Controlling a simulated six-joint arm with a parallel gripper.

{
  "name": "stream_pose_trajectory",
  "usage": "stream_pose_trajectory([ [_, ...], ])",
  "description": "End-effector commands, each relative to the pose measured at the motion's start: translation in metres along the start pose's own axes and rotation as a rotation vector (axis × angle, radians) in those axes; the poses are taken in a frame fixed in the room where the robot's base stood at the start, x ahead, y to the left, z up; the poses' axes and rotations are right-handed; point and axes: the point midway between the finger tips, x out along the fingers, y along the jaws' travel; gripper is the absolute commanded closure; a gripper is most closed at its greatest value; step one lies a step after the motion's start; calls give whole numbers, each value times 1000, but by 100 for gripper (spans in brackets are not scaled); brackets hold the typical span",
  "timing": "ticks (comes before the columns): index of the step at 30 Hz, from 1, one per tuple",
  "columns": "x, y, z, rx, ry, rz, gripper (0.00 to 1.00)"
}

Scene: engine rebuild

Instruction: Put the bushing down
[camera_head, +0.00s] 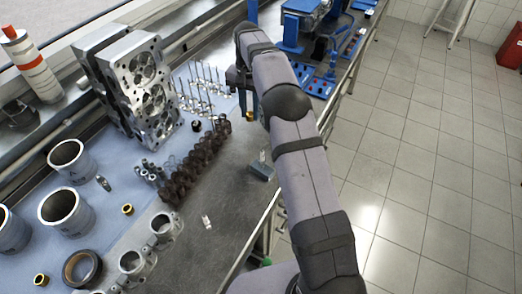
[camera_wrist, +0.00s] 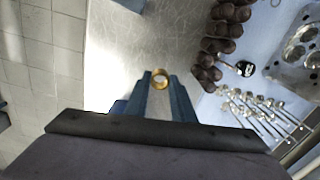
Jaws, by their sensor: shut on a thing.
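My gripper (camera_wrist: 160,86) is shut on a small brass bushing (camera_wrist: 160,71), a ring held between the fingertips in the wrist view. Its open bore faces the camera. In the head view my gripper (camera_head: 248,110) is at the far part of the grey metal bench (camera_head: 228,172), right of the valves. The bushing is mostly hidden there by the fingers and arm. The bare metal top lies behind the bushing in the wrist view; its exact height above the top is hard to tell. Two similar brass bushings (camera_head: 127,209) (camera_head: 41,279) lie on the blue mat (camera_head: 105,222) at the left.
A dark camshaft-like row of lobes (camera_head: 192,168) runs along the mat's edge. Upright valves (camera_head: 205,85), cylinder heads (camera_head: 145,90) and cylinder liners (camera_head: 65,212) stand left. A small grey block (camera_head: 260,170) sits near the bench's right edge. Blue equipment (camera_head: 305,25) stands at the back.

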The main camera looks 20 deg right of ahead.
Motion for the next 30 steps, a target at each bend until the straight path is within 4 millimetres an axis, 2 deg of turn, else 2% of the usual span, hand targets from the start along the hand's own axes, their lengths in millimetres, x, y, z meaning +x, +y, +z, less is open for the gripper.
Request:
stream_pose_trajectory([
  [5,13,0,1,-1,-3,2,100],
  [12,48,0,1,-2,-3,2,100],
  [15,58,0,1,-2,-1,1,100],
  [23,66,0,1,-2,-1,1,100],
  [30,91,0,1,-2,-2,1,100],
])
